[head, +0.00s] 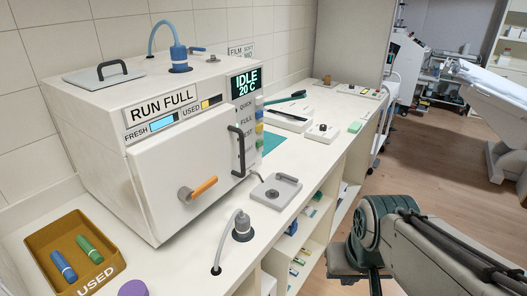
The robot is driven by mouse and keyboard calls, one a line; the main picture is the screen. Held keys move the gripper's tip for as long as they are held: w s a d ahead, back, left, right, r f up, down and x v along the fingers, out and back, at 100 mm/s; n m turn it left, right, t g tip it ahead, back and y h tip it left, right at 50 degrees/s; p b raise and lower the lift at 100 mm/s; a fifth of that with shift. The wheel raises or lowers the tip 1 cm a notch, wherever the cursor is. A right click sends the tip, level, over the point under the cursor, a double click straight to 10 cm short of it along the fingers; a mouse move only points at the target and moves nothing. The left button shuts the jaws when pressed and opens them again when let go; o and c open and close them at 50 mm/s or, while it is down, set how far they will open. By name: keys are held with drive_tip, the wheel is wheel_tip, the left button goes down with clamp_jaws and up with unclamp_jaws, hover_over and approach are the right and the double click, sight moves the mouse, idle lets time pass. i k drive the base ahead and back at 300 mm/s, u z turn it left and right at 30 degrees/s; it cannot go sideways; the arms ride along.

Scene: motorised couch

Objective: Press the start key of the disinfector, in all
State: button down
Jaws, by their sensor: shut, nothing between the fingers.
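The disinfector (170,140) is a white box on the counter, its front door closed. A sign on it (162,106) reads "RUN FULL". Its display (245,84) reads "IDLE 20 C". Below the display, a column of small coloured keys (260,128) runs down the right edge, beside labels; "QUICK" and "FULL" are readable. Which key is the start key I cannot tell. The door has a dark bar handle (238,150) and an orange-tipped lever (203,187). My arm shows at the lower right, away from the disinfector; my gripper's fingers are not visible.
An ochre "USED" tray (38,245) holds a blue and a green cylinder. A grey device (276,190) and a corded plug (242,226) stand on the counter before the door. Small devices (322,132) lie farther back.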

sight(259, 143)
drive_tip(key=k, duration=0.9)
drive_tip(key=z, duration=0.45)
drive_tip(key=i, duration=0.45)
drive_tip(key=z, duration=0.75)
drive_tip(key=i, duration=0.75)
drive_tip(key=u, duration=0.6)
drive_tip(key=i, duration=0.8)
drive_tip(key=u, duration=0.85)
